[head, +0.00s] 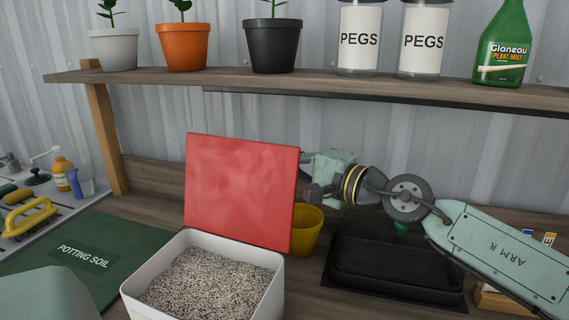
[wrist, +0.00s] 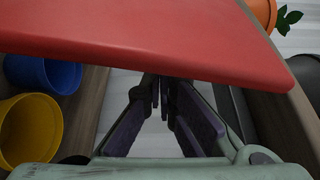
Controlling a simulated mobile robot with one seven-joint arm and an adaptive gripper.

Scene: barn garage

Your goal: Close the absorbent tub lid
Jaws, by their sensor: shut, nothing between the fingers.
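The absorbent tub (head: 273,300) is a white square tub filled with grey-beige granules, at the bottom centre of the head view. Its red lid (head: 242,190) stands open, nearly upright along the tub's back edge. The lid also fills the upper part of the wrist view (wrist: 150,40). My gripper is at the lid's upper right in the head view, mostly behind it, with its fingertips hidden there. In the wrist view my gripper (wrist: 160,90) is shut and empty, its fingertips close to the lid's lower edge as pictured. I cannot tell whether they touch the lid.
A yellow pot (head: 304,232) stands behind the lid; a blue pot (wrist: 45,72) shows beside it in the wrist view. A black tray (head: 400,265) lies to the right. A shelf (head: 300,86) with pots, jars and a bottle runs above. A potting soil bag (head: 75,240) lies left.

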